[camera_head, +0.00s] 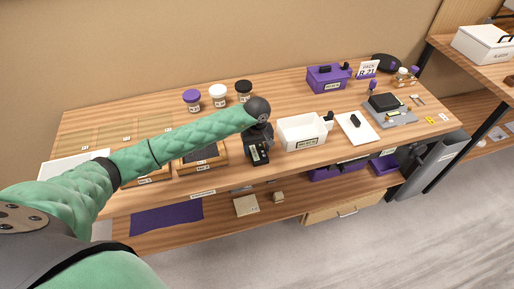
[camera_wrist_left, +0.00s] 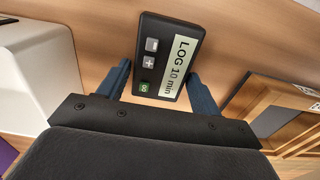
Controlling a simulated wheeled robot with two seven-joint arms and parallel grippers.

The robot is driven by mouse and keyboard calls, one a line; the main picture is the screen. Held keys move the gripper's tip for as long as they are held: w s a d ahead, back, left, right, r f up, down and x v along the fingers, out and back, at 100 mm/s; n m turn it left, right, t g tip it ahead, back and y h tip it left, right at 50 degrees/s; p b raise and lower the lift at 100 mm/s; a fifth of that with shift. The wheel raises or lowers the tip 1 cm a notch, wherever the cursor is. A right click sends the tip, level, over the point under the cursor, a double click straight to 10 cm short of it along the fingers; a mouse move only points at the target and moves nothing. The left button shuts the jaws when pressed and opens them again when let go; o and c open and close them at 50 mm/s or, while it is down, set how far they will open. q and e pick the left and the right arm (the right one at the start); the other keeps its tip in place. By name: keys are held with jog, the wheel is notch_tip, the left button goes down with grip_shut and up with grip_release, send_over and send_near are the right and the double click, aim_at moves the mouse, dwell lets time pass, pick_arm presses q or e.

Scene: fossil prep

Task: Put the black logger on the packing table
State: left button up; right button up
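The black logger (camera_head: 257,155) lies near the front edge of the long wooden bench, left of a white bin. In the left wrist view the logger (camera_wrist_left: 165,58) shows a pale display reading "LOG 10 min" and small buttons. My left gripper (camera_head: 259,141) is over the logger. In the left wrist view its two fingers (camera_wrist_left: 159,72) stand either side of the logger's near end, with a small gap on the left; it looks open. A second wooden table (camera_head: 462,56) stands at the far right; no label shows whether it is the packing table. My right gripper is out of view.
The white bin (camera_head: 303,131) is close right of the gripper, and wooden trays (camera_head: 201,158) are close left. Several lidded jars (camera_head: 218,96) stand behind. A purple box (camera_head: 328,79) and a scale (camera_head: 390,110) are farther right. A white box (camera_head: 485,45) sits on the right table.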

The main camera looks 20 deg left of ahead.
aim_at(257, 149)
pick_arm(q)
jog(key=shift+o, duration=1)
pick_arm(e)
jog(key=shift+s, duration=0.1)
pick_arm(q)
jog(key=shift+r, duration=0.1)
jog(key=shift+r, duration=0.1)
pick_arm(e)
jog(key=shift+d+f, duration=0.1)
pick_arm(q)
jog(key=shift+r, duration=0.4)
jog(key=shift+r+b, duration=0.25)
jog(key=shift+b, duration=0.1)
notch_tip(257, 149, up, 11)
jog(key=b, duration=0.4)
jog(key=shift+f, duration=0.2)
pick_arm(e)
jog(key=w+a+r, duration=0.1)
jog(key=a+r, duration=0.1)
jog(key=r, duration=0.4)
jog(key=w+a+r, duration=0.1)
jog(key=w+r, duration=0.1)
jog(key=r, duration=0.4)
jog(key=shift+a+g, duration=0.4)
pick_arm(q)
jog(key=shift+d, duration=0.15)
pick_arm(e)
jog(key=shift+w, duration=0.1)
